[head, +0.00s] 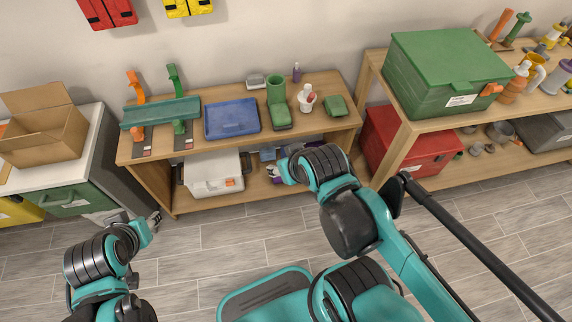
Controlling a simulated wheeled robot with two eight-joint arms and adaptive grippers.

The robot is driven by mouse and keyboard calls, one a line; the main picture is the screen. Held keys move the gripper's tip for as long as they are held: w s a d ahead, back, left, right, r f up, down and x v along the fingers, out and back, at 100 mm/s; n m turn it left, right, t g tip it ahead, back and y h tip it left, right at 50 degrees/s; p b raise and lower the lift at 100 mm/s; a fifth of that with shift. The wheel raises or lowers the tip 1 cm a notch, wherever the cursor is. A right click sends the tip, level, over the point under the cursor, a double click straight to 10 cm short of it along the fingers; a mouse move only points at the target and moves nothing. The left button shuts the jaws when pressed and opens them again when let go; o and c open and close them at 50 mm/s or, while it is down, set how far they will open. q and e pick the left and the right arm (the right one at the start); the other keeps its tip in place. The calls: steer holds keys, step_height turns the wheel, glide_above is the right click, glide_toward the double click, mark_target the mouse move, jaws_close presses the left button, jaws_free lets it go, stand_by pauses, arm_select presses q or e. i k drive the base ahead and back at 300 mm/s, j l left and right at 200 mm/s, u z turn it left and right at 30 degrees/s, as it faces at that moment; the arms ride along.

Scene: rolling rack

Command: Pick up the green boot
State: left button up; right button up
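The green boot (277,100) stands upright on the wooden rack's top shelf (240,149), right of a blue tray, with its toe toward the front edge. My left gripper (155,219) is low at the left, in front of the rack and well away from the boot. Its fingers are small, and I cannot tell whether they are open. My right arm reaches in from the right, and its wrist end is in front of the rack, below the boot. The fingers of my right gripper cannot be made out there. Neither gripper touches the boot.
Beside the boot are the blue tray (231,118), a white bottle (307,98) and a green block-like item (334,106). A teal beam on orange and green stands (160,112) is at the left. A white case (212,175) sits below. A second rack holds a green crate (440,75).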

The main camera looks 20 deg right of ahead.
mark_target(280, 116)
steer(key=i+l+z, duration=0.45)
steer(key=i+l, duration=0.15)
steer(key=i+l+z, duration=0.5)
steer(key=i+l, duration=0.05)
steer(key=i, duration=0.1)
